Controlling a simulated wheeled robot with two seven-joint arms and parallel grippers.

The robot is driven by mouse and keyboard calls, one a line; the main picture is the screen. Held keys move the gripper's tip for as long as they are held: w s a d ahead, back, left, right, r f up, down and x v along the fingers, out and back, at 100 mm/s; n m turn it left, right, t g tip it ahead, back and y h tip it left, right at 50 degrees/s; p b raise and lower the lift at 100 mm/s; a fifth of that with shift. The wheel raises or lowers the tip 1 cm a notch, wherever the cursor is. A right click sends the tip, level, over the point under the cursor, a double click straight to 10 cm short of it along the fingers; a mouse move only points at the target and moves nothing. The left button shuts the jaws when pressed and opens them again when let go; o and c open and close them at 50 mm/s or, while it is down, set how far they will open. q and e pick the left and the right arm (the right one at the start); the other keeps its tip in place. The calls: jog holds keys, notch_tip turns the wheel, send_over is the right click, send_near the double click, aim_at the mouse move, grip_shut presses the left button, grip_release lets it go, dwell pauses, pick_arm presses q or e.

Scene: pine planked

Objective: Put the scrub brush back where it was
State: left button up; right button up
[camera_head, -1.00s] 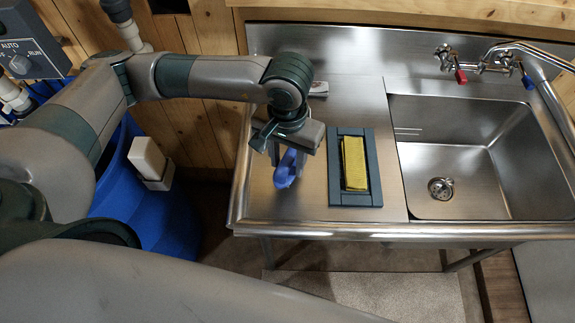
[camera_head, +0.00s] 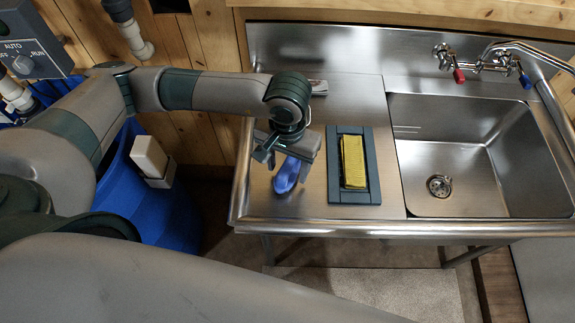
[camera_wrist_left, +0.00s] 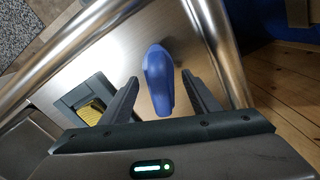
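The scrub brush (camera_head: 287,176) shows as a smooth blue shape at the left end of the steel drainboard. It seems to lie on the steel; its bristles are not visible. In the left wrist view the blue brush (camera_wrist_left: 157,75) is between the two dark fingers of my left gripper (camera_wrist_left: 160,90), with a narrow gap on each side. My left gripper (camera_head: 285,160) is open above the brush; its fingertips are mostly hidden in the head view. My right gripper is not in view.
A dark blue-grey tray (camera_head: 369,175) holding a yellow block (camera_head: 353,162) sits right of the brush. The sink basin (camera_head: 470,160) with its taps is farther right. A blue barrel (camera_head: 150,215) stands left of the counter. Bare steel lies behind the tray.

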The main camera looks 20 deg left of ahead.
aim_at(288, 165)
pick_arm(q)
jog(key=shift+r, duration=0.15)
jog(key=shift+r+p, duration=0.1)
jog(key=shift+p, duration=0.25)
notch_tip(288, 165, up, 12)
jog(key=b, duration=0.5)
